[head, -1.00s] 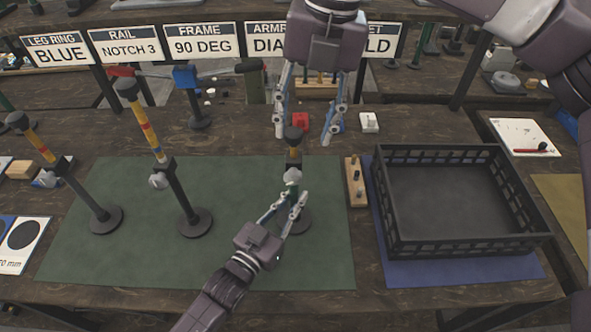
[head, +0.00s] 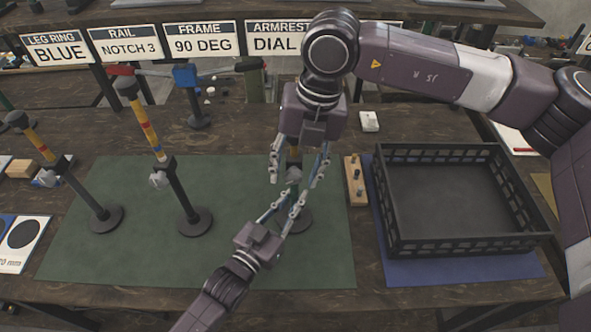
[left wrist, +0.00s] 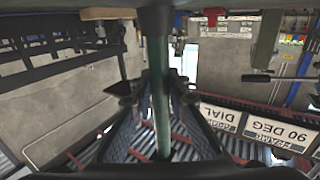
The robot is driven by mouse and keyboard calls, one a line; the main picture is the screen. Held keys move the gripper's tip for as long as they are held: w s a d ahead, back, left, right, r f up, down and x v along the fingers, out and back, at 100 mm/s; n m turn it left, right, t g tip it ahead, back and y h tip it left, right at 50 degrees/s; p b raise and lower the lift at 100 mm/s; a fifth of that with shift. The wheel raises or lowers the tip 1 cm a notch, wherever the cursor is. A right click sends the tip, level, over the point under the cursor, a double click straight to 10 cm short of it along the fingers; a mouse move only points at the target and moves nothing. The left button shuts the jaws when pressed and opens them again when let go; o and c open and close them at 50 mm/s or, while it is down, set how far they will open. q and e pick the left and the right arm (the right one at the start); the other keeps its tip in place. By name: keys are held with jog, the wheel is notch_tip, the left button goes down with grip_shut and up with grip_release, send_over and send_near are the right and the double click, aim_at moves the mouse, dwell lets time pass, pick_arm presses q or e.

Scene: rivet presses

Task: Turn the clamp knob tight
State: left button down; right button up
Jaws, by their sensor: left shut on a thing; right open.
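The third stand stands on the green mat (head: 140,250), with its round black base (head: 297,221) partly hidden behind my left gripper. My left gripper (head: 294,195) is shut on the stand's post, just below the knob. The post (left wrist: 160,70) runs upright between its fingers in the left wrist view.
Two similar stands, a middle one (head: 178,190) and a left one (head: 80,188), stand on the mat to the left. A black crate (head: 455,243) sits on a blue mat at the right. A wooden block with dark pegs (head: 356,185) lies between the mats. My right arm crosses above the crate.

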jog(key=shift+f, duration=0.1)
jog(key=c, duration=1.2)
jog(key=shift+o, duration=0.2)
jog(key=shift+f+y, duration=0.1)
jog(key=shift+y, duration=0.2)
jog(key=y, duration=0.3)
jog(key=shift+s+d+f+y, duration=0.1)
jog(key=shift+d+f+y, duration=0.1)
jog(key=shift+d+y, duration=0.15)
jog(key=y, duration=0.5)
jog(key=shift+d+f, duration=0.35)
jog(key=y, duration=0.3)
jog(key=f+y, duration=0.1)
jog(key=y, duration=0.6)
jog(key=shift+f, duration=0.15)
